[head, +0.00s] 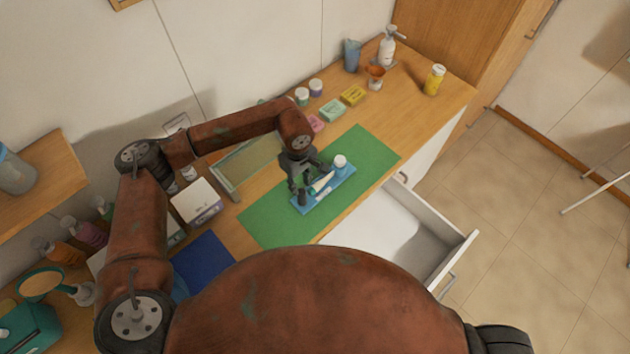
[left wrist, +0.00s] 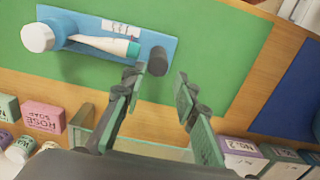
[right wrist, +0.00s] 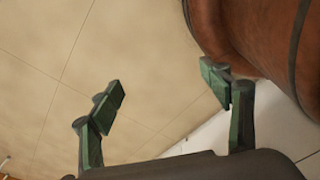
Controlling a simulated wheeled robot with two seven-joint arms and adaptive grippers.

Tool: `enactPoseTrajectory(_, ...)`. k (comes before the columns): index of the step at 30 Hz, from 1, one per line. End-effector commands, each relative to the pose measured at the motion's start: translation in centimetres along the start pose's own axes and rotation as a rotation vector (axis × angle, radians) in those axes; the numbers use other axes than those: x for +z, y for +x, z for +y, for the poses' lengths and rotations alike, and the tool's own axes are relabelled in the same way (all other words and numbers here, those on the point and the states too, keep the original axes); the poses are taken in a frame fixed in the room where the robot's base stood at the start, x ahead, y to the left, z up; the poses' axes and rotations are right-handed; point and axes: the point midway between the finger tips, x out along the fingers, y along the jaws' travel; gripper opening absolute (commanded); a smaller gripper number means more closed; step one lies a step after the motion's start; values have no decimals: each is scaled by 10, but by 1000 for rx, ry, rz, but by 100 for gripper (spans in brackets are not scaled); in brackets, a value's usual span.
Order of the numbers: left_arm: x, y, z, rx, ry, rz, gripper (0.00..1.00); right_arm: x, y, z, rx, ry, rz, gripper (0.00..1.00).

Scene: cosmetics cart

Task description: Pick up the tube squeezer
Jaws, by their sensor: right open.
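A blue tray (head: 335,187) lies on the green mat (head: 372,149); it also shows in the left wrist view (left wrist: 88,62). On it are a white-topped round piece (left wrist: 38,37), a white tube with a teal cap (left wrist: 105,44) and an upright dark grey cylinder (left wrist: 158,60). I cannot tell for sure which of these is the tube squeezer. My left gripper (left wrist: 157,78) is open and empty, its fingertips to either side of the dark cylinder's near end; it partly covers the tray in the head view (head: 309,178). My right gripper (right wrist: 163,84) is open and empty over the floor.
An open white drawer (head: 400,240) juts out below the counter's front edge. Soap boxes (head: 353,95) and small jars line the back. A pump bottle (head: 387,48) and yellow bottle (head: 433,80) stand at the far end. The mat around the tray is clear.

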Motion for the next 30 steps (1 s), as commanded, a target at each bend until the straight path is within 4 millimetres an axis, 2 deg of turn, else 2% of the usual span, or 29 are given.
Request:
enactPoseTrajectory(11, -1, 37, 2, 0, -3, 5, 28, 8, -14, -3, -3, 3, -10, 71)
enactPoseTrajectory(15, -1, 58, 2, -1, -4, 3, 28, 8, -26, -2, -3, 4, -11, 71)
enactPoseTrajectory(19, -2, 74, 3, 1, -4, 5, 28, 7, -28, -2, -3, 4, -11, 71)
enactPoseTrajectory(28, -2, 80, 3, 3, -1, 6, 28, 4, -28, 0, 0, 2, -8, 71)
enactPoseTrajectory(30, -2, 80, 3, 3, -2, 6, 23, 4, -28, 1, 0, 2, -7, 71)
